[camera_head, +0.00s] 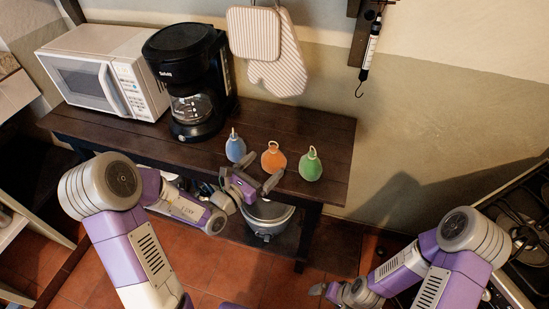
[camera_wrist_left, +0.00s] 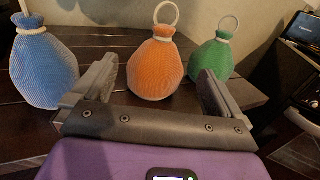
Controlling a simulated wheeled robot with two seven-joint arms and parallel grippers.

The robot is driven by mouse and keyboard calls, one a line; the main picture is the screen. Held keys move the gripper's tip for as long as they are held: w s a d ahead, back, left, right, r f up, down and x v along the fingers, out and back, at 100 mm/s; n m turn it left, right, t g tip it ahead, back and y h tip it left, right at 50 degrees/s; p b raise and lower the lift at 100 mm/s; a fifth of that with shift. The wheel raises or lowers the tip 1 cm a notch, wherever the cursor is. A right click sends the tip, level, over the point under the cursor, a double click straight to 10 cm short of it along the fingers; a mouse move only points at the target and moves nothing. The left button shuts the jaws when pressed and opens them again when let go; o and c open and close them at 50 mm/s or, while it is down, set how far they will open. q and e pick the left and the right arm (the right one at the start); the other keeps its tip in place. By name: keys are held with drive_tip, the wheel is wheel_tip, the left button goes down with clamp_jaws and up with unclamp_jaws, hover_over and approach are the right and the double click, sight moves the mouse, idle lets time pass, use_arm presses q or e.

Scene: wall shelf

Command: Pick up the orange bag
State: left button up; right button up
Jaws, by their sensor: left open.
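The orange bag (camera_head: 274,160) stands upright on the dark wooden table between a blue bag (camera_head: 235,148) and a green bag (camera_head: 311,166). It has a pale ring on top. In the left wrist view, the orange bag (camera_wrist_left: 155,68) is beyond and between the fingertips of my left gripper (camera_wrist_left: 158,85), with the blue bag (camera_wrist_left: 44,68) to the left and the green bag (camera_wrist_left: 212,58) to the right. My left gripper (camera_head: 258,186) is open and empty at the table's front edge, just in front of the orange bag. My right gripper (camera_head: 335,290) is low at the bottom, its fingers unclear.
A black coffee maker (camera_head: 190,80) and a white microwave (camera_head: 105,72) stand on the table's left part. Mitts (camera_head: 270,48) hang on the wall behind. A pot (camera_head: 268,215) sits on the shelf below. A stove (camera_head: 520,215) is at the right.

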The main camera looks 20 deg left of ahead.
sight(267, 165)
use_arm(q)
drive_tip(key=x, duration=0.1)
drive_tip(key=b+x, duration=0.1)
drive_tip(key=x, duration=0.3)
drive_tip(key=shift+a+f, duration=0.15)
drive_tip(key=shift+f, duration=0.25)
drive_tip(key=shift+w+b, duration=0.3)
drive_tip(key=shift+r, duration=0.1)
drive_tip(key=shift+c, duration=0.2)
drive_tip(key=c, duration=1.1)
drive_tip(key=shift+o, duration=0.2)
wheel_tip(267, 165, up, 10)
drive_tip(key=p, duration=0.4)
